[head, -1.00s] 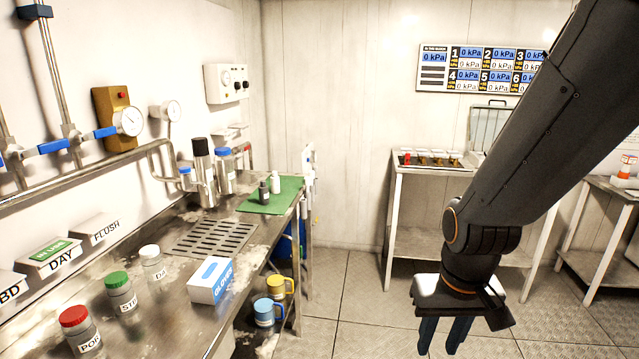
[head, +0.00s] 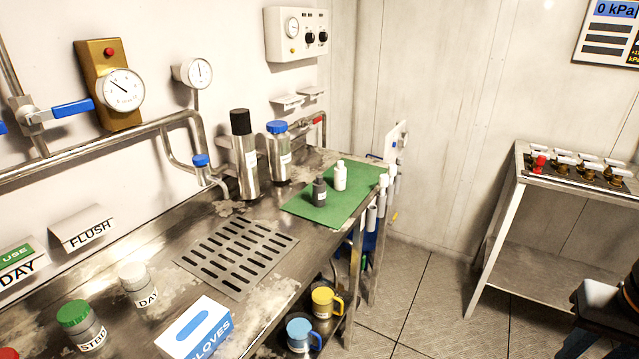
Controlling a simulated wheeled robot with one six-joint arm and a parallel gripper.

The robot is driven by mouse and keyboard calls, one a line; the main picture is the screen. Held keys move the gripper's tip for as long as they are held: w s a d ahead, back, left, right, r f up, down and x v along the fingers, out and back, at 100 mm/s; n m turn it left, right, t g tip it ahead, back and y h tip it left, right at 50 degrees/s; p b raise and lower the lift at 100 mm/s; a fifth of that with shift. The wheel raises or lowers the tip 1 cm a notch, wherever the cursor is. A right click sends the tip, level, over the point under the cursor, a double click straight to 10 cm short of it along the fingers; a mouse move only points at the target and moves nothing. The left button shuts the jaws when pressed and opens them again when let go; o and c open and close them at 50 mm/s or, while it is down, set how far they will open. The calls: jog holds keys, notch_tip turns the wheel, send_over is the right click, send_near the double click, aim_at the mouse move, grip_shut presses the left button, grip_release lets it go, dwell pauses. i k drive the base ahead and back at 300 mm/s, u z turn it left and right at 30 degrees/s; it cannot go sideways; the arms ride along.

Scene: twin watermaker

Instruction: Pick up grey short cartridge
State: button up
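A small dark grey bottle-shaped piece (head: 319,193), the only short grey one I see, stands upright on the green mat (head: 310,210) on the steel bench. A similar white piece (head: 340,176) stands just behind it, to the right. My gripper (head: 578,346) is only partly in view at the lower right edge, far from the mat and off the bench. Its fingertips are cut off by the frame, so I cannot tell whether it is open or shut.
Behind the mat's left stand a tall steel cylinder with a black top (head: 246,160) and a blue-capped container (head: 279,155). A slotted drain (head: 237,255) and a glove box (head: 196,330) lie nearer. Mugs (head: 326,301) sit below the bench. Floor is open before the right-hand table (head: 505,215).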

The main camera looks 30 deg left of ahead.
aim_at(318, 185)
jog(key=u, duration=0.6)
jog(key=i, duration=0.9)
jog(key=u, duration=0.95)
jog(key=i, duration=0.25)
jog(key=u, duration=0.25)
